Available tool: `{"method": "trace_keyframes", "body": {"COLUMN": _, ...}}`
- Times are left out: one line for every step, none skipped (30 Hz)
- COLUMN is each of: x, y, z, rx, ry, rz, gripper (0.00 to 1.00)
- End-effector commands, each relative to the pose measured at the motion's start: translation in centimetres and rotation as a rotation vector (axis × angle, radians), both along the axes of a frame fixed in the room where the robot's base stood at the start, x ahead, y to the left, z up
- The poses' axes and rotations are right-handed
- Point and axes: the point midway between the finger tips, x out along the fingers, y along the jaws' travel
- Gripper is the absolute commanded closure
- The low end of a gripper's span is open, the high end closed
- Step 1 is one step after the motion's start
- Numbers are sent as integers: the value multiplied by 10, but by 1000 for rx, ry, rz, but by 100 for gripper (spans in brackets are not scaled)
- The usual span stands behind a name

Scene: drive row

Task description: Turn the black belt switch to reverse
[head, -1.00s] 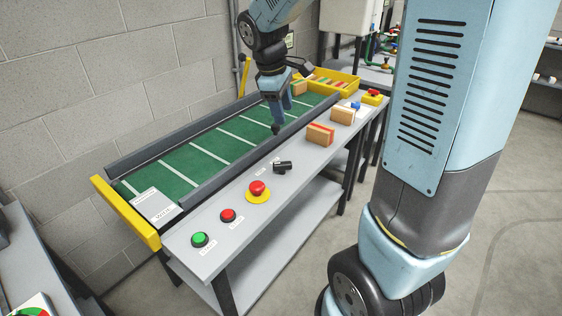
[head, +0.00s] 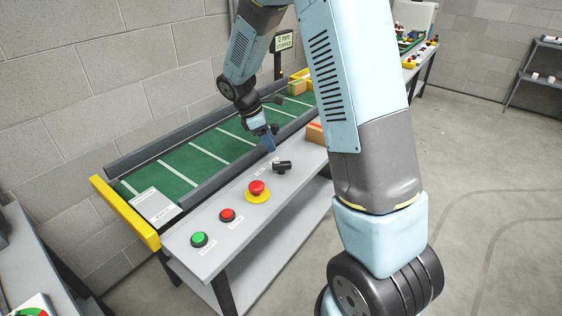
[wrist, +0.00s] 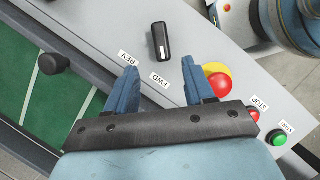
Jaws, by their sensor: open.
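The black belt switch (head: 282,167) sits on the grey panel beside the green belt, beyond the red emergency button. In the wrist view the switch knob (wrist: 161,42) is a black bar with a pale line, just beyond the fingertips and between their lines. Labels REV (wrist: 127,59) and FWD (wrist: 160,80) lie near it. The knob points nearer to FWD than to REV. My gripper (wrist: 158,66) is open and empty, its two blue fingers apart above the panel. In the head view my gripper (head: 268,146) is close behind the switch; I see no contact.
A red mushroom button (head: 257,188) on a yellow base is close to the switch, near one finger. Red stop (head: 227,215) and green start (head: 199,239) buttons are nearer. The green belt (head: 205,155) runs alongside. Boxes (head: 315,132) stand farther along the panel.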

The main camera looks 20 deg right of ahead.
Motion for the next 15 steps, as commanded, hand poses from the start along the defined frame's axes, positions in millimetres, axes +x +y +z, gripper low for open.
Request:
{"method": "trace_keyframes", "body": {"x": -1, "y": -4, "z": -9, "rx": -1, "ry": 3, "rz": -1, "gripper": 47}}
{"method": "trace_keyframes", "body": {"x": -2, "y": -6, "z": -14, "rx": -1, "ry": 4, "rz": -2, "gripper": 47}}
{"method": "trace_keyframes", "body": {"x": -2, "y": -8, "z": -21, "rx": 0, "ry": 4, "rz": -2, "gripper": 47}}
{"method": "trace_keyframes", "body": {"x": -3, "y": -10, "z": -26, "rx": 0, "ry": 4, "rz": -2, "gripper": 47}}
{"method": "trace_keyframes", "body": {"x": -3, "y": -12, "z": -30, "rx": 0, "ry": 3, "rz": -1, "gripper": 47}}
{"method": "trace_keyframes", "body": {"x": -3, "y": -15, "z": -37, "rx": 0, "ry": 3, "rz": -1, "gripper": 47}}
{"method": "trace_keyframes", "body": {"x": -4, "y": -17, "z": -42, "rx": 0, "ry": 4, "rz": -1, "gripper": 47}}
{"method": "trace_keyframes", "body": {"x": -4, "y": -19, "z": -47, "rx": 0, "ry": 3, "rz": 0, "gripper": 47}}
{"method": "trace_keyframes", "body": {"x": -4, "y": -21, "z": -53, "rx": 0, "ry": 3, "rz": 0, "gripper": 47}}
{"method": "trace_keyframes", "body": {"x": -5, "y": -23, "z": -57, "rx": -1, "ry": 3, "rz": -1, "gripper": 47}}
{"method": "trace_keyframes", "body": {"x": -5, "y": -25, "z": -62, "rx": 0, "ry": 3, "rz": -1, "gripper": 47}}
{"method": "trace_keyframes", "body": {"x": -5, "y": -27, "z": -67, "rx": 0, "ry": 3, "rz": -1, "gripper": 47}}
{"method": "trace_keyframes", "body": {"x": -5, "y": -28, "z": -70, "rx": 0, "ry": 2, "rz": -1, "gripper": 47}}
{"method": "trace_keyframes", "body": {"x": -5, "y": -29, "z": -74, "rx": 1, "ry": 0, "rz": -1, "gripper": 47}}
{"method": "trace_keyframes", "body": {"x": -6, "y": -31, "z": -78, "rx": 0, "ry": 1, "rz": 0, "gripper": 47}}
